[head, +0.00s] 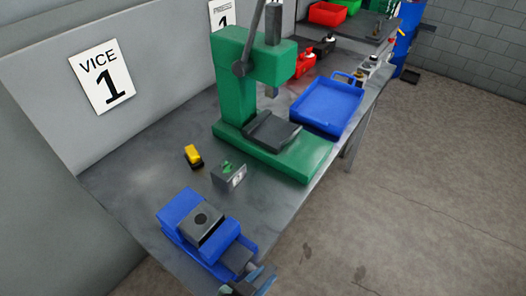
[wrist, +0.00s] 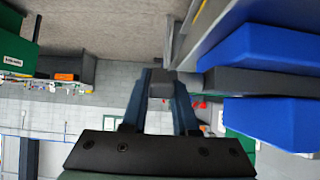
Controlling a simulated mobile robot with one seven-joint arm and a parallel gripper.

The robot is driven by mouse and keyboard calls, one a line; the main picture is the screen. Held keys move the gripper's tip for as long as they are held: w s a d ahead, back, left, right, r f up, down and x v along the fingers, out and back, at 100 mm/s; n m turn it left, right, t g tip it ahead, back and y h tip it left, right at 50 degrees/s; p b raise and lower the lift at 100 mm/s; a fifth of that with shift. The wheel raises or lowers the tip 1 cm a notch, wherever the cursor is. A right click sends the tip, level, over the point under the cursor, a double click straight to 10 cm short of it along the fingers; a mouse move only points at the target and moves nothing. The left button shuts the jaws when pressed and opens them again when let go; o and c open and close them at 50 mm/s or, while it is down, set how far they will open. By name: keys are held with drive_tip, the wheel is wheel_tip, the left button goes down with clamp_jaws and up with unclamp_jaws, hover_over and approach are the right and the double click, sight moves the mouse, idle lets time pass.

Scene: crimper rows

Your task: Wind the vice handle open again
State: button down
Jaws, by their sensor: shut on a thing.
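The blue vice (head: 176,209) stands on the near end of the bench. A grey block (head: 201,221) with a dark round mark on top sits between its jaws; I cannot tell how tightly. At the vice's front end, my gripper (head: 252,281) shows at the bottom edge of the head view. In the wrist view my gripper (wrist: 161,88) has its two blue-grey fingers shut on the dark grey vice handle (wrist: 160,84), beside the blue vice body (wrist: 262,52). The handle is mostly hidden by the fingers in the head view.
A green press (head: 232,134) stands behind the vice, with a blue tray (head: 327,104) to its right. A small grey block with a green mark (head: 229,176) and a yellow-and-black item (head: 193,156) lie on the bench between. The floor at right is clear.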

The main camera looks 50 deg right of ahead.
idle(0.3)
drive_tip(key=c, duration=0.7)
unclamp_jaws()
drive_tip(key=shift+a, duration=0.1)
drive_tip(key=b+v, duration=0.2)
drive_tip(key=v, duration=1)
drive_tip(key=shift+a+r, duration=0.3)
